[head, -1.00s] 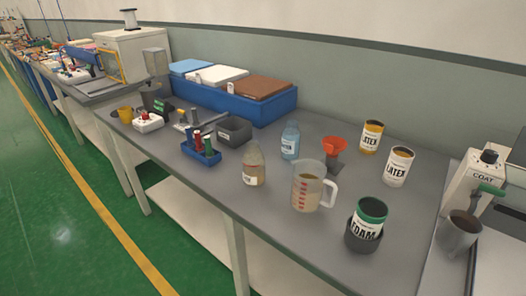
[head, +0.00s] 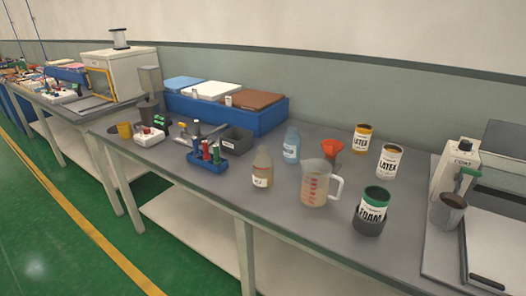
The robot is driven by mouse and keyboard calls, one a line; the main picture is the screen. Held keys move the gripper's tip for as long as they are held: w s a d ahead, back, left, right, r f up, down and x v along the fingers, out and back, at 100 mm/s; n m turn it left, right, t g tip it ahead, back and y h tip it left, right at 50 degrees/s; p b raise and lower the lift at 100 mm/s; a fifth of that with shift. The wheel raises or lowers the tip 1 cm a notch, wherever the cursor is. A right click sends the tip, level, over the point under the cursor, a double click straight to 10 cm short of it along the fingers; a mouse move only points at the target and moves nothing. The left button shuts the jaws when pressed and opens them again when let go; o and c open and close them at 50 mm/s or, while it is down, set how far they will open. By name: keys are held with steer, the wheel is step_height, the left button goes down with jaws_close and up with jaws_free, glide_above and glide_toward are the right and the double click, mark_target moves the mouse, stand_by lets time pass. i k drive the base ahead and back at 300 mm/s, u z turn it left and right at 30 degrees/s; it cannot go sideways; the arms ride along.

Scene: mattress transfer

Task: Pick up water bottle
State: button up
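A blue translucent bottle with a white label (head: 291,144) stands upright on the grey table (head: 225,192), behind and right of a second bottle. That second bottle (head: 262,168) is clear with brownish contents and a white label, near the table's front edge. The label on the blue bottle is too small to read for certain. My gripper is not in view.
A measuring jug (head: 314,184), an orange funnel (head: 333,148), a foam can (head: 371,212) and two latex cans (head: 362,139) (head: 388,162) stand close right. A blue rack (head: 208,164) and blue bin (head: 240,118) lie left and behind. A coating machine (head: 457,172) is at right.

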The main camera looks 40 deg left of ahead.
mark_target(291, 139)
steer(key=u, duration=1.25)
steer(key=i, duration=1)
